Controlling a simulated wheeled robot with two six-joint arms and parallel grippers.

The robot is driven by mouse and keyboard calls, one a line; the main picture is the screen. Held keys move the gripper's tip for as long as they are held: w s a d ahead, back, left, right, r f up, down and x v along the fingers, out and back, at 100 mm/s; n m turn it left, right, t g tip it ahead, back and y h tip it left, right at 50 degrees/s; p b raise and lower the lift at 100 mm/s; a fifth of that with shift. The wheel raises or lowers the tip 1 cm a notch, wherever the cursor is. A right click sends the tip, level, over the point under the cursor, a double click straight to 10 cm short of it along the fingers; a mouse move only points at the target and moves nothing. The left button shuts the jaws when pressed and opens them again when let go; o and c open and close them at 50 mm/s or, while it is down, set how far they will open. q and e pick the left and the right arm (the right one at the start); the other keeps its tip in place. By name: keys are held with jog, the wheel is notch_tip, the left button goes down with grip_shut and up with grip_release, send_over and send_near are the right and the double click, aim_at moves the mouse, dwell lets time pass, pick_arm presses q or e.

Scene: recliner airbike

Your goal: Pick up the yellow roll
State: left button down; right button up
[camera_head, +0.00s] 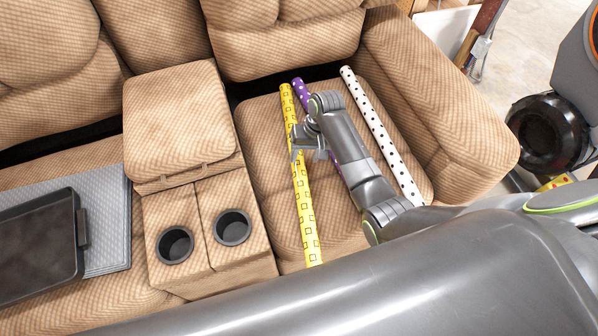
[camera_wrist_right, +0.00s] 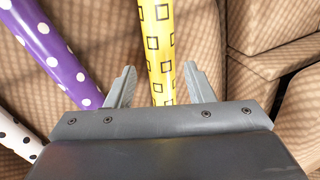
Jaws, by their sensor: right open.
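The yellow roll (camera_head: 304,205), patterned with dark squares, lies lengthwise on the right-hand seat of the brown recliner sofa. My right gripper (camera_head: 300,144) is over the roll's middle part, with its fingers open. In the right wrist view the yellow roll (camera_wrist_right: 158,50) passes between the two open fingertips (camera_wrist_right: 160,80), one on each side, and nothing is gripped. I cannot tell whether a finger touches it. My left gripper is not in view.
A purple dotted roll (camera_head: 299,88), partly hidden by my arm, and a white dotted roll (camera_head: 380,130) lie to the right on the same seat. A console with two cup holders (camera_head: 232,227) stands to the left. A dark tray (camera_head: 38,250) lies farther left.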

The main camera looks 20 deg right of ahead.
aim_at(301, 168)
jog(key=shift+b+x, duration=0.75)
jog(key=shift+x, duration=1.6)
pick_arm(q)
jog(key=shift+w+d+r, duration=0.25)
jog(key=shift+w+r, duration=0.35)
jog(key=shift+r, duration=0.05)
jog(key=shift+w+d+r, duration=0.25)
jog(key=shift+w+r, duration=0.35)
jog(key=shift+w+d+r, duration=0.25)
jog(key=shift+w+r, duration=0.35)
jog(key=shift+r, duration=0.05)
pick_arm(e)
jog(key=shift+x, duration=0.9)
jog(key=c, duration=0.8)
